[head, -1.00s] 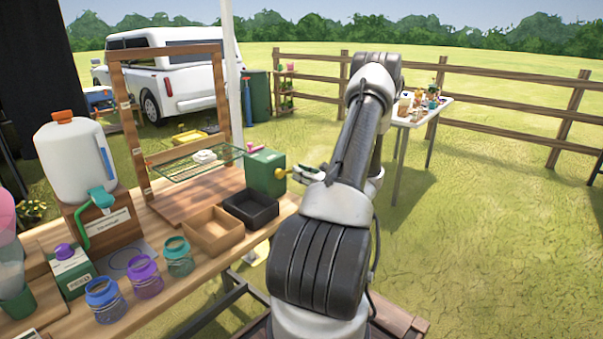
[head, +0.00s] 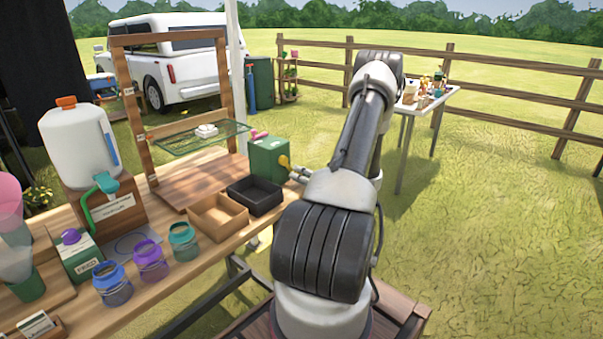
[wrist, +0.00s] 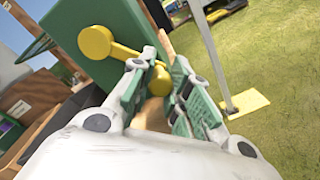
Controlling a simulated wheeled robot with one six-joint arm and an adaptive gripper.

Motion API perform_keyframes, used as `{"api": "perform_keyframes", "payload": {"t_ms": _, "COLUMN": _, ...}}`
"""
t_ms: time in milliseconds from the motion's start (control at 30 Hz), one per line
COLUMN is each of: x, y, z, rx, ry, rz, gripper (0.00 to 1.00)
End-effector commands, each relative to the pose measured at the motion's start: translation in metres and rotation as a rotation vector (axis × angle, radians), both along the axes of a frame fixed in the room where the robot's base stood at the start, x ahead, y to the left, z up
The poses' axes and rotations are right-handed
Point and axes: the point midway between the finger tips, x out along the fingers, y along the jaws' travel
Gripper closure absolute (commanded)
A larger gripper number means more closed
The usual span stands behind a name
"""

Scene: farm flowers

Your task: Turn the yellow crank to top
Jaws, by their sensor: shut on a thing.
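A green box (head: 268,160) stands at the right end of the wooden bench, with a yellow crank (head: 284,161) on its right side. In the wrist view the crank's round yellow hub (wrist: 95,42) sits on the green face, and its arm runs right, slightly downward in the picture, to a yellow knob (wrist: 159,82). My gripper (wrist: 158,72) is shut on this knob, one green-padded finger on each side. The fingers hide part of the knob. In the head view my gripper (head: 299,173) is small and partly hidden by my arm, just right of the crank.
A black tray (head: 255,208) and a wooden tray (head: 219,230) sit in front of the green box. A wooden frame with a green wire rack (head: 200,139) stands behind. A white pole (wrist: 212,60) rises beside my gripper. Open grass lies to the right.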

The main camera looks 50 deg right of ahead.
Motion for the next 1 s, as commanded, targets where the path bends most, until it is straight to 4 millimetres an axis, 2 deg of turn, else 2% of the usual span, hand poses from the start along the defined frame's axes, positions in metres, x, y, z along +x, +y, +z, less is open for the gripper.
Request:
{"api": "perform_keyframes", "payload": {"t_ms": 300, "x": -0.0010, "y": 0.0046, "z": -0.0038, "rx": 0.076, "ry": 0.008, "rz": -0.001, "gripper": 1.00}}
{"api": "perform_keyframes", "payload": {"t_ms": 700, "x": -0.0011, "y": 0.0048, "z": -0.0041, "rx": 0.082, "ry": 0.008, "rz": -0.001, "gripper": 1.00}}
{"api": "perform_keyframes", "payload": {"t_ms": 733, "x": -0.0011, "y": 0.0048, "z": -0.0041, "rx": 0.082, "ry": 0.008, "rz": -0.001, "gripper": 0.80}}
{"api": "perform_keyframes", "payload": {"t_ms": 833, "x": -0.0010, "y": 0.0049, "z": -0.0039, "rx": 0.081, "ry": 0.008, "rz": -0.001, "gripper": 0.62}}
{"api": "perform_keyframes", "payload": {"t_ms": 867, "x": -0.0010, "y": 0.0049, "z": -0.0039, "rx": 0.081, "ry": 0.008, "rz": -0.001, "gripper": 0.58}}
{"api": "perform_keyframes", "payload": {"t_ms": 1000, "x": -0.0008, "y": 0.0048, "z": -0.0040, "rx": 0.081, "ry": 0.008, "rz": -0.001, "gripper": 0.58}}
